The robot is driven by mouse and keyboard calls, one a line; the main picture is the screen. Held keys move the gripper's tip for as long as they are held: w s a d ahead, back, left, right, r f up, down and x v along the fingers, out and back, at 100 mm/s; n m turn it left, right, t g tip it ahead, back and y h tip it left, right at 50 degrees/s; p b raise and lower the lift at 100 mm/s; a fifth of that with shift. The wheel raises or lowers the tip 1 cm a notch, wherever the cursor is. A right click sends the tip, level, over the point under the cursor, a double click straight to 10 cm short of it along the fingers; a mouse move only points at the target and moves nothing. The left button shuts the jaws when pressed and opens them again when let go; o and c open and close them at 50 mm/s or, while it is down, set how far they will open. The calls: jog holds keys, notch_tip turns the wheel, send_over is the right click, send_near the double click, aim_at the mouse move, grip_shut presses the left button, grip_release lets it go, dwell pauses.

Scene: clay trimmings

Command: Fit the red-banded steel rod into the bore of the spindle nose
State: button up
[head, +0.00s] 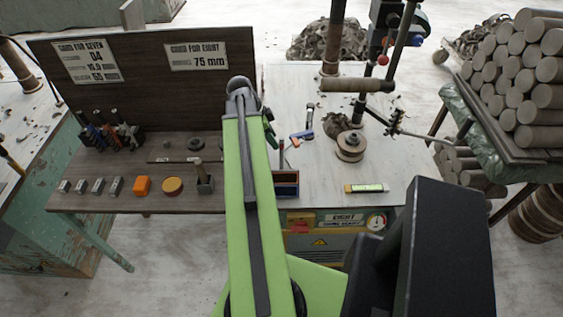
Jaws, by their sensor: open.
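My green arm rises through the middle of the head view, and its far end bends down out of sight behind itself. My gripper's fingertips are hidden there. A thin upright stick with a reddish part (282,152) stands just right of the arm, by a small open box (286,188); I cannot tell whether it is the red-banded rod. A round stepped metal piece (350,146) sits on the pale right-hand bench, apart from my arm. It may be the spindle nose; its bore cannot be made out.
A dark rack of tools (110,135) stands on the left bench. A column machine (332,45) rises behind the right bench. Clay logs (520,75) are piled at right.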

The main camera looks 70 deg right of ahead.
aim_at(282, 154)
jog(key=b+x, duration=0.1)
jog(key=x, duration=0.2)
jog(key=shift+s+f+b, duration=0.1)
jog(key=shift+f+b, duration=0.2)
jog(key=shift+b, duration=0.1)
jog(key=b+x, duration=0.4)
jog(key=x, duration=0.1)
jog(key=shift+d+b, duration=0.25)
jog(key=shift+b, duration=0.05)
grip_shut()
dwell(0.7)
